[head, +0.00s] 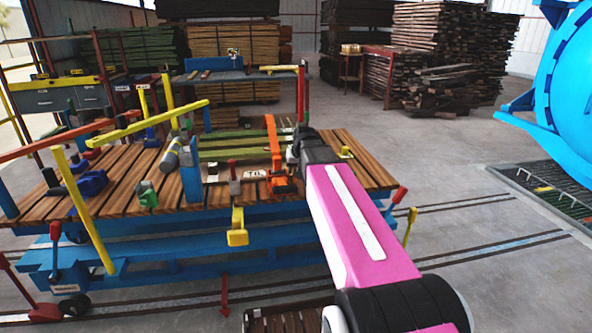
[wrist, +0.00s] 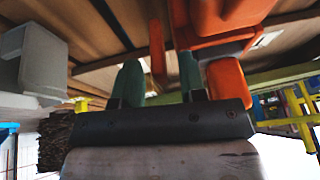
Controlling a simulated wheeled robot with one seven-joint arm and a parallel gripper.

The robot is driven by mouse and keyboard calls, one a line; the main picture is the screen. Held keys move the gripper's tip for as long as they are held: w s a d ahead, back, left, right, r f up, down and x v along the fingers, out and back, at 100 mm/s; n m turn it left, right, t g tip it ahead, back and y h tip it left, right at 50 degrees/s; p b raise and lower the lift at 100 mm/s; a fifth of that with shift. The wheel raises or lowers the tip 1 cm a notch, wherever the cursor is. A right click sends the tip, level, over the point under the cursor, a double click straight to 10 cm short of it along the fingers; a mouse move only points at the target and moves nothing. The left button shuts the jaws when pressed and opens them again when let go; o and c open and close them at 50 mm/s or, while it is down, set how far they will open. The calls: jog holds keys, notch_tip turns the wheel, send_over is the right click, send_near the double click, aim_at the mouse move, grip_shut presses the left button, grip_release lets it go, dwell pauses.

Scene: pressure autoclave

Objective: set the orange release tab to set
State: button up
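An orange upright bar (head: 273,142) with an orange block (head: 279,184) at its foot stands on the slatted cart in the head view. I cannot tell which orange part is the release tab, and no set marking is readable. In the wrist view my gripper (wrist: 158,80) has its two green fingertips apart. A thin orange strip (wrist: 157,45) shows beyond the gap between them; contact cannot be told. A larger orange body (wrist: 228,80) is close to the right finger. In the head view my arm's dark wrist is just right of the orange bar, and the fingers are not clear.
The slatted cart (head: 120,196) carries several levers and clamps, with a yellow bar (head: 145,128) and a yellow post (head: 85,205) at the left. A grey block (wrist: 40,62) is left in the wrist view. A blue vessel (head: 565,75) stands right; open floor lies between.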

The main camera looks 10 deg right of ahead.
grip_shut()
jog(key=shift+a+h, duration=0.4)
jog(key=shift+h, duration=0.3)
grip_release()
jog(key=shift+r, duration=0.1)
jog(key=v, duration=1)
jog(key=shift+s+r, duration=0.25)
jog(key=shift+r, duration=0.05)
jog(key=shift+s+d, duration=0.1)
